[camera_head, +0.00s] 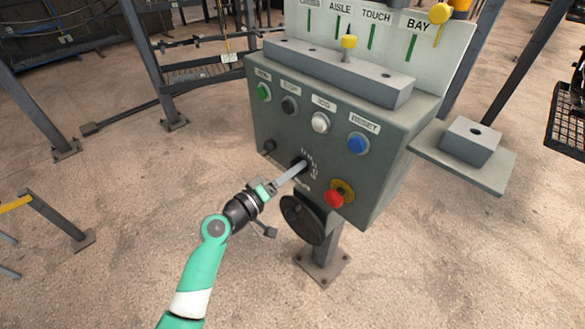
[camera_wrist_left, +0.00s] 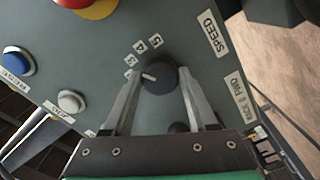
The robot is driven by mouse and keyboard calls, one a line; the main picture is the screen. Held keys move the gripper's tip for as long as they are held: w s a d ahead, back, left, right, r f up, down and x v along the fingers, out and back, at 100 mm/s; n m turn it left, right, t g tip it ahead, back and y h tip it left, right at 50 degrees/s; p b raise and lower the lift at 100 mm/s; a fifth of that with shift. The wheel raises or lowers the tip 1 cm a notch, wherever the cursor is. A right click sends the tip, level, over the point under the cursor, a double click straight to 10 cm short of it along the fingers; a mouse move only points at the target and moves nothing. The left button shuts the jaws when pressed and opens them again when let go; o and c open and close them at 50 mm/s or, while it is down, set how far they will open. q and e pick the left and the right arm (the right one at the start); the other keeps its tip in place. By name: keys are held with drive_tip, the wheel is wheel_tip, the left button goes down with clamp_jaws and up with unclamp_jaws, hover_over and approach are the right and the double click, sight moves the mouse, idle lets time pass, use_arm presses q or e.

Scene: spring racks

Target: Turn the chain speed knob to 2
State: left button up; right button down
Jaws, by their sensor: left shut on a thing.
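The dark round chain speed knob (camera_wrist_left: 165,79) sits on the grey-green control box (camera_head: 350,120), beside a SPEED label (camera_wrist_left: 212,34). Small number labels (camera_wrist_left: 142,47) curve around one side of it. A white pointer mark on the knob faces the left of the left wrist view, toward the lower labels; I cannot tell which number it meets. My left gripper (camera_wrist_left: 160,80) has one finger on each side of the knob and is shut on it. In the head view the left gripper (camera_head: 301,167) reaches the box's front and hides most of the knob. My right gripper is not in view.
Green (camera_head: 264,92), dark (camera_head: 289,105), white (camera_head: 320,123) and blue (camera_head: 358,144) buttons line the panel above. A red emergency button (camera_head: 334,199) is close at lower right. A black disc (camera_head: 303,220) hangs below the gripper. A side shelf (camera_head: 490,175) juts out right.

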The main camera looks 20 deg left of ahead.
use_arm(q)
drive_tip(key=n+p, duration=0.2)
drive_tip(key=n, duration=0.3)
drive_tip(key=shift+n, duration=0.4)
idle(0.3)
drive_tip(key=o, duration=1.4)
drive_tip(key=shift+c, duration=0.2)
drive_tip(key=p+v, duration=0.3)
drive_tip(key=v, duration=0.8)
drive_tip(key=shift+s+p, duration=0.3)
